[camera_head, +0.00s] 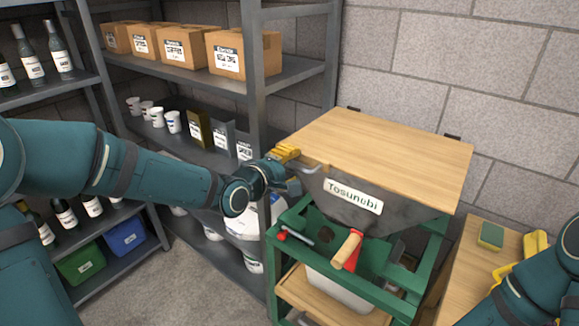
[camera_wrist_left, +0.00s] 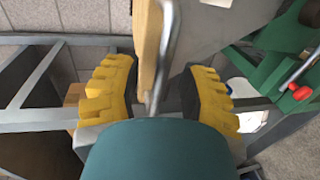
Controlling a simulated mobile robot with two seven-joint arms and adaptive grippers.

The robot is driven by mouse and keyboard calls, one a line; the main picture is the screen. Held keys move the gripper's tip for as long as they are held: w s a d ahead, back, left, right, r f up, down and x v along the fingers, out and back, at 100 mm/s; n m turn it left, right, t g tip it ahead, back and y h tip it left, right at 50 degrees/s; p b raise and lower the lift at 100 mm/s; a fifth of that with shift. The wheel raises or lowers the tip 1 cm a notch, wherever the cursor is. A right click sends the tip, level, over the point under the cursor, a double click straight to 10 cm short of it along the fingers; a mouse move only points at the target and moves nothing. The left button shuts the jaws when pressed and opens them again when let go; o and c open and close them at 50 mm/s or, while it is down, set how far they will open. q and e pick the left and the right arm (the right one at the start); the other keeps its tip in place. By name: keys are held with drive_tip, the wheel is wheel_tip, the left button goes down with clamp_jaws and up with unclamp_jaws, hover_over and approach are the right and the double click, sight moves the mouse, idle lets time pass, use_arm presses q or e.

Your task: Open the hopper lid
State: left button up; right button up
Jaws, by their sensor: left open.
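The hopper lid (camera_head: 385,150) is a flat pale wooden board. It lies shut on the grey hopper (camera_head: 400,212), which bears a "Tosunobi" label. Dark hinges show at the lid's back edge. My left gripper (camera_head: 285,157) is at the lid's left front corner, with its yellow fingers apart. In the left wrist view, the lid's wooden edge (camera_wrist_left: 149,40) and a curved metal handle (camera_wrist_left: 170,50) lie between the open fingers (camera_wrist_left: 160,95). I cannot tell whether a finger touches them. My right gripper (camera_head: 520,258) shows partly at the right, its yellow fingers mostly hidden by my arm.
A green frame (camera_head: 405,300) holds the hopper, with a wooden-handled tool (camera_head: 347,248) at its front. A metal shelf (camera_head: 285,82) with boxes and cups stands close on the left. A wooden table (camera_head: 465,265) with a green-yellow sponge (camera_head: 491,236) is at the right.

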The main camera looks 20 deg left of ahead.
use_arm(q)
drive_tip(key=shift+o, duration=0.2)
clamp_jaws()
drive_tip(key=shift+r, duration=0.1)
